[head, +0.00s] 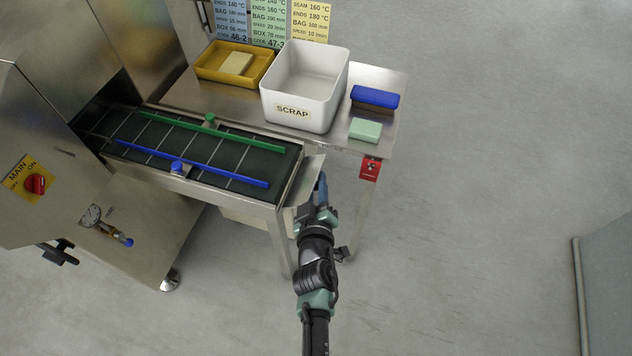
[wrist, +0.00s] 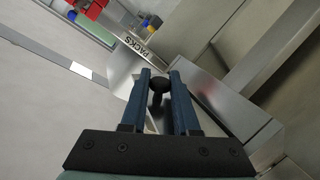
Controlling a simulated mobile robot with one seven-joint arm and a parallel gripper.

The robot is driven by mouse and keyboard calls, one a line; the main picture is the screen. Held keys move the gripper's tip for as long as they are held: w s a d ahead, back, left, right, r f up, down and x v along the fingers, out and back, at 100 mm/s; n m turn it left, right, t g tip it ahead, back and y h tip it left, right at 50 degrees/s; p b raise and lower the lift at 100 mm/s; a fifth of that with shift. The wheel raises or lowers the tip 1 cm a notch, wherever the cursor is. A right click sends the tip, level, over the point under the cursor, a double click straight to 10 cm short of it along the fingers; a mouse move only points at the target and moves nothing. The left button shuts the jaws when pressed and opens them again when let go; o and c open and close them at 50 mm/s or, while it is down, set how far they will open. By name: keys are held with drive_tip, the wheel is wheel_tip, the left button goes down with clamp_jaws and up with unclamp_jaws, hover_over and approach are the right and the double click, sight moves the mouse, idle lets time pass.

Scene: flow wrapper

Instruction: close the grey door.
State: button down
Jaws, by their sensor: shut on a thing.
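My gripper (head: 321,190) is beside the conveyor's outfeed end in the head view. In the wrist view its blue fingers (wrist: 160,88) are shut on a black knob (wrist: 159,84) with a short stem. A grey metal panel (wrist: 218,98) lies just beyond and to the right of the fingers. In the head view a grey metal plate (head: 306,178) sits at the conveyor's end, next to my gripper. The knob is hidden from the head view. I cannot tell for certain which grey panel is the door, nor how far it stands open.
The conveyor (head: 215,158) carries green and blue rails. The steel table (head: 390,85) holds a white SCRAP bin (head: 304,90), a yellow tray (head: 210,75) and blue and green blocks. A PACKS box (wrist: 125,50) is close to the fingers.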

sight(301, 180)
drive_tip(key=shift+a+r+n+g+h+p, duration=0.2)
drive_tip(key=shift+r+n+p, duration=0.15)
drive_tip(key=shift+n, duration=0.15)
drive_tip(key=shift+a+r+n+g+h+p, duration=0.1)
drive_tip(key=shift+r+n+h+p, duration=0.2)
drive_tip(key=shift+n, duration=0.2)
drive_tip(key=shift+w+a+r+n+g+h, duration=0.1)
drive_tip(key=shift+a+r+n+g+h, duration=0.15)
drive_tip(key=shift+n, duration=0.2)
drive_tip(key=shift+w+r+n+g+h, duration=0.15)
drive_tip(key=shift+r+n+h, duration=0.15)
drive_tip(key=shift+n, duration=0.15)
drive_tip(key=shift+w+a+r+n+g+h, duration=0.15)
drive_tip(key=shift+a+r+n+h, duration=0.2)
drive_tip(key=shift+n, duration=0.35)
drive_tip(key=shift+a+r+n+g+h, duration=0.2)
drive_tip(key=shift+a+n+h, duration=0.1)
drive_tip(key=shift+n+h, duration=0.3)
drive_tip(key=shift+w+a+r+n+g+h, duration=0.1)
drive_tip(key=shift+a+r+n+g+h, duration=0.2)
drive_tip(key=shift+n, duration=0.5)
drive_tip(key=shift+a+f, duration=0.1)
drive_tip(key=c, duration=0.7)
unclamp_jaws()
drive_tip(key=shift+o, duration=0.2)
drive_tip(key=v, duration=1.3)
drive_tip(key=shift+f, duration=0.15)
